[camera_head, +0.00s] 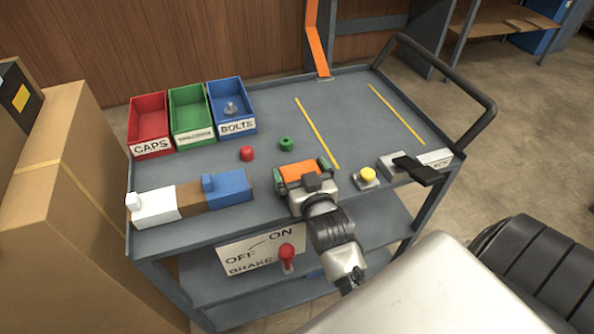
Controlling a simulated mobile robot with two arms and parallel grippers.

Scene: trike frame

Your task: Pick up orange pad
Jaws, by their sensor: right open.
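The orange pad (295,170) lies on the grey cart top, near the middle of its front part. My right gripper (304,172) reaches in from the bottom and is open, its green-tipped fingers to the left and right of the pad. The gripper body hides the near part of the pad. I cannot tell whether the fingertips touch it. My left gripper is not in view.
Red, green and blue bins (150,124) stand at the back left of the cart (350,110). A red cap (247,153) and green nut (286,144) lie behind the pad. A white-brown-blue block (190,197) is left; a yellow button (368,174) and black lever (416,170) are right.

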